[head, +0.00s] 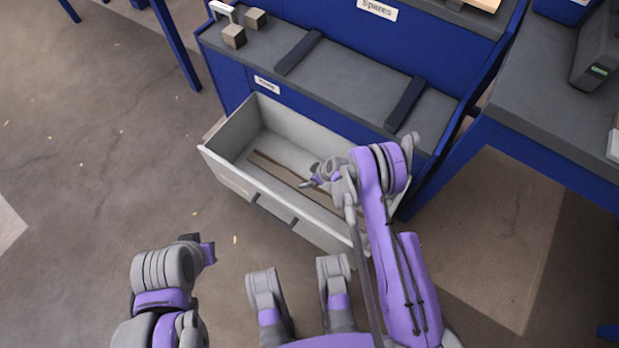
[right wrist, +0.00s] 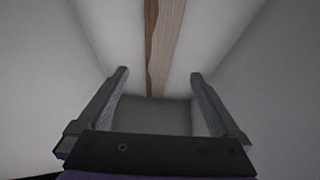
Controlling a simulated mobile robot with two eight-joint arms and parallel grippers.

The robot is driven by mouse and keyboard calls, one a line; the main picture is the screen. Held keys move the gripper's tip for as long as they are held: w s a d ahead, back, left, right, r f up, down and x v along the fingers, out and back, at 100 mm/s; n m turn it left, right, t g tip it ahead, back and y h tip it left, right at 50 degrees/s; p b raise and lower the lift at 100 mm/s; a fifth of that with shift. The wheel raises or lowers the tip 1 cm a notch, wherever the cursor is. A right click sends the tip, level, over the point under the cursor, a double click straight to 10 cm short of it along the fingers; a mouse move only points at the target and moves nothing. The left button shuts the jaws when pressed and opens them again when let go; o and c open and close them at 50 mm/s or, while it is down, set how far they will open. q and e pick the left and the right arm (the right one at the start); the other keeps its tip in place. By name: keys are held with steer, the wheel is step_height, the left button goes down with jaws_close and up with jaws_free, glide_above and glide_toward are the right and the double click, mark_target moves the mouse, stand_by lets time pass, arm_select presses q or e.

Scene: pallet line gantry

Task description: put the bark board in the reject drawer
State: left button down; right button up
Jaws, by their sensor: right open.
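The bark board (head: 276,168) lies lengthwise on the floor of the open reject drawer (head: 228,172). In the right wrist view the board (right wrist: 168,35) is a narrow pale strip with a dark brown bark edge on its left. My right gripper (head: 312,182) is inside the drawer opening, above the board, and hides part of it. In the right wrist view its two fingers (right wrist: 160,74) are apart with nothing between their tips. The board runs beyond the fingertips, apart from both.
The drawer is pulled out of a blue cabinet with a grey top (head: 345,75). Two small wooden blocks (head: 234,36) and dark strips (head: 405,103) are on that top. A blue bench (head: 545,85) stands at the right. The floor at the left (head: 95,150) is mostly clear.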

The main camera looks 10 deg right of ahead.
steer(key=s+d+r+m+h+p, duration=0.15)
steer(key=s+r, duration=0.25)
steer(key=r, duration=0.6)
steer(key=s+d+r+m, duration=0.1)
steer(key=s+d+r, duration=0.15)
steer(key=r, duration=0.85)
steer(key=s+d+r+m+h+p, duration=0.15)
steer(key=s+r, duration=0.25)
steer(key=r, duration=0.6)
steer(key=s+r+m, duration=0.2)
steer(key=s+r, duration=0.3)
steer(key=s, duration=0.5)
steer(key=s+d+r+m+h, duration=0.1)
steer(key=s+r+m, duration=0.2)
steer(key=s, duration=0.7)
steer(key=shift+r, duration=0.9)
steer(key=shift+w+d, duration=0.1)
